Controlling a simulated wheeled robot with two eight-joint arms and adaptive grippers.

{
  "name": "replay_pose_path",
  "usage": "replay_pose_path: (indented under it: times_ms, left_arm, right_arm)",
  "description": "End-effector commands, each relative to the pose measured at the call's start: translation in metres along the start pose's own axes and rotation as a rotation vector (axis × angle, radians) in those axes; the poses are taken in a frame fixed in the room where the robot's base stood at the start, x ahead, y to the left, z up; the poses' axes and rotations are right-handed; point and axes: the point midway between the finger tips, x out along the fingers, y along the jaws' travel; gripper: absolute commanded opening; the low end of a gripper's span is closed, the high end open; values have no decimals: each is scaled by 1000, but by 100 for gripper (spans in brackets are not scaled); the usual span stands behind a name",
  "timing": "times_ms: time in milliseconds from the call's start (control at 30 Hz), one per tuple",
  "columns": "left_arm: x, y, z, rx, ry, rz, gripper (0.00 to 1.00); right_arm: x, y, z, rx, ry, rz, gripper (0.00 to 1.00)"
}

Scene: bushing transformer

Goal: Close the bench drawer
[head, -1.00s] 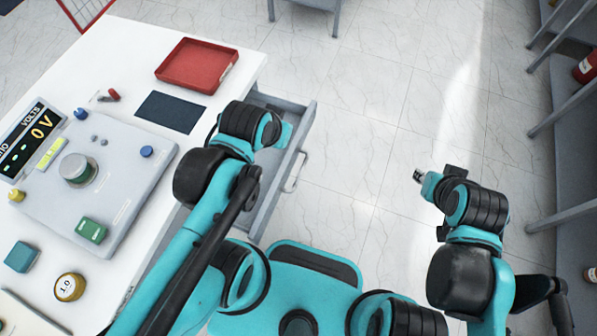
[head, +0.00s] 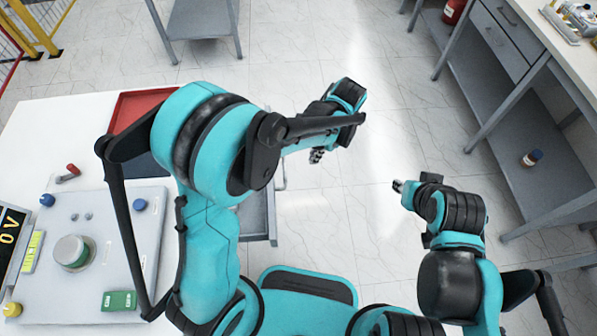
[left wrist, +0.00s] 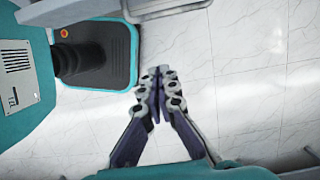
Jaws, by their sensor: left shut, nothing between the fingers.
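The bench drawer (head: 258,222) stands open, pulled out from the right side of the white bench (head: 40,115); my left arm hides much of it in the head view. Its grey front with a pale handle (left wrist: 168,12) shows at the top of the left wrist view. My left gripper (head: 316,156) is shut and empty, over the floor beyond the drawer front, apart from the handle. Its fingertips meet in the left wrist view (left wrist: 158,82). My right gripper (head: 397,186) is over the floor to the right, away from the drawer; its fingers are too small to judge.
On the bench are a control panel (head: 125,240) with knobs and a red tray (head: 135,103), partly hidden by my left arm. Another bench with shelves (head: 515,150) stands at the right. The floor between is clear.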

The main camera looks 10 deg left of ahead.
Motion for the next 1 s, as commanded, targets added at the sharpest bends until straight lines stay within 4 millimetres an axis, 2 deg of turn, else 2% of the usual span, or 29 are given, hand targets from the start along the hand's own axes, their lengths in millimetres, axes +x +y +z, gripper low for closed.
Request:
replay_pose_path:
  times_ms: [167,533,600,700,1000]
  left_arm:
    - [26,0,0,-2,0,0,0]
    - [104,0,0,-4,1,0,0]
    - [100,0,15,-8,0,0,0]
    - [100,0,28,-7,0,0,0]
    - [100,0,41,-4,1,-1,0]
  right_arm:
    - [9,0,6,0,0,0,31]
    - [33,0,23,0,0,0,31]
    - [33,0,24,0,0,0,31]
    - [35,0,25,0,0,0,31]
    - [37,0,26,0,0,0,31]
